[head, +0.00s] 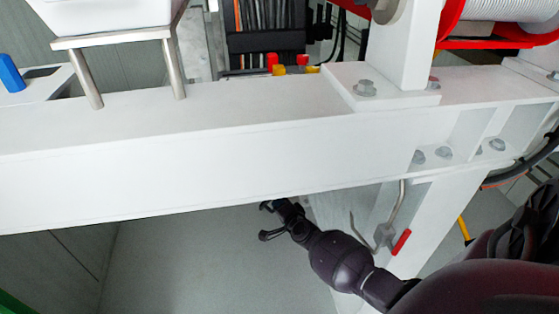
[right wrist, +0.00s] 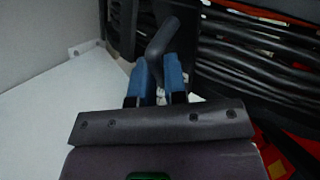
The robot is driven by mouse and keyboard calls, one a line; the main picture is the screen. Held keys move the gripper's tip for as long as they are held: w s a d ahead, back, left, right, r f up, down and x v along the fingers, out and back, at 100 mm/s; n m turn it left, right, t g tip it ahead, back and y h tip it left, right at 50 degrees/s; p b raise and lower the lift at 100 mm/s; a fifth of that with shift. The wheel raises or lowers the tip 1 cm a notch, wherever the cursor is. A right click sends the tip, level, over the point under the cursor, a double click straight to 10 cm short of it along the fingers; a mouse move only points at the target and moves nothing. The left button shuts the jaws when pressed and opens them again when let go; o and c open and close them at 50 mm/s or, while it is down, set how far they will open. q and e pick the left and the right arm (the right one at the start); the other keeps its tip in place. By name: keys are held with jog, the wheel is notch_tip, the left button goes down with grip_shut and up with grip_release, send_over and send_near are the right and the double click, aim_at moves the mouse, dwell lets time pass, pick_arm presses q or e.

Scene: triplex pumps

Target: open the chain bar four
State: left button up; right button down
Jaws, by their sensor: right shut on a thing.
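My right gripper (head: 268,221) shows in the head view in front of the floor, just below the lower edge of the long white beam (head: 200,155). It also shows in the right wrist view, where its blue fingers (right wrist: 160,76) are close together on a dark grey rounded bar (right wrist: 166,36). The bar rises from between the fingertips and tilts up to the right. I cannot tell from its visible part whether it is chain bar four. In the head view what the gripper holds cannot be made out. My left gripper is not in view.
A small valve with a red handle (head: 401,242) hangs below the beam, right of my forearm. In the right wrist view, black cables (right wrist: 255,50) run close on the right and a white surface (right wrist: 50,110) lies left. Open floor (head: 190,265) lies left of the gripper.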

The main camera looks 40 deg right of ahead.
jog(key=shift+s+d+f+n+y+b, duration=0.1)
jog(key=shift+s+d+n+y+b, duration=0.4)
jog(key=shift+s+n+y+b, duration=0.4)
jog(key=c, duration=1.2)
grip_release()
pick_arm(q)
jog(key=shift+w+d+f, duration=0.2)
pick_arm(e)
jog(key=shift+o, duration=0.2)
pick_arm(q)
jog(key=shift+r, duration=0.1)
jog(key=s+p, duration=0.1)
jog(key=p, duration=0.2)
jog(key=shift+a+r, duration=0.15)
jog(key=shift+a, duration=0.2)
pick_arm(e)
jog(key=v, duration=1)
jog(key=shift+s, duration=0.3)
